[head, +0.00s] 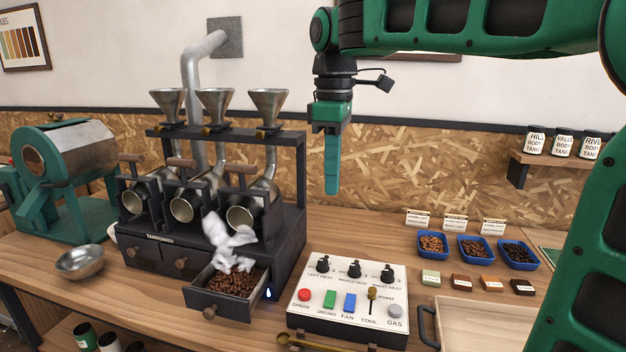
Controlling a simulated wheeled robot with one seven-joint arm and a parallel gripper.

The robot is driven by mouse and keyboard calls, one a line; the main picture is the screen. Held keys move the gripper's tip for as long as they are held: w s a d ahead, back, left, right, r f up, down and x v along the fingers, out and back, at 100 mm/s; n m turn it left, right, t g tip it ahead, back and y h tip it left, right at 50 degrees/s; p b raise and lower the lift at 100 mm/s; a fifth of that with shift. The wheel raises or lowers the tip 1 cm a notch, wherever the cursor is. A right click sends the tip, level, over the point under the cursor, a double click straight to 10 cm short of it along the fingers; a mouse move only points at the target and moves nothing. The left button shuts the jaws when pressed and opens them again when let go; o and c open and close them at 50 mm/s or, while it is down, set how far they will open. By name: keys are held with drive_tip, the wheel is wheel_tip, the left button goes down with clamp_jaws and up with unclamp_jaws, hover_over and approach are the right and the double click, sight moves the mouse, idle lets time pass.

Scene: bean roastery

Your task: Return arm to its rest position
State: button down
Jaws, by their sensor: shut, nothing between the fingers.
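My gripper (332,163) is green and hangs pointing down in the upper middle of the head view. Its fingers are shut with nothing between them. It is in the air above the back of the counter, right of the black sample roaster (290,205) and above the control box (350,290). It appears apart from everything. My green arm reaches in from the right and covers the right edge of the view.
The roaster's right drawer (222,303) is open, with brown beans (234,282) and white smoke (226,240) above. A metal bowl (80,262) stands left. Blue trays (474,248) of beans and a wooden tray (480,325) are at right. The counter's back middle is clear.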

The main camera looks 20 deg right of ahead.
drive_tip(key=s+d+f+m, duration=1)
drive_tip(key=s+d+f, duration=0.1)
drive_tip(key=d, duration=0.2)
drive_tip(key=s+d+f+m, duration=0.2)
drive_tip(key=s+f+m, duration=0.1)
drive_tip(key=s+f, duration=0.2)
drive_tip(key=s+d+f+m, duration=0.2)
drive_tip(key=s+f+m, duration=0.2)
drive_tip(key=s, duration=0.4)
drive_tip(key=shift+d+f+m, duration=0.3)
drive_tip(key=shift+f, duration=0.45)
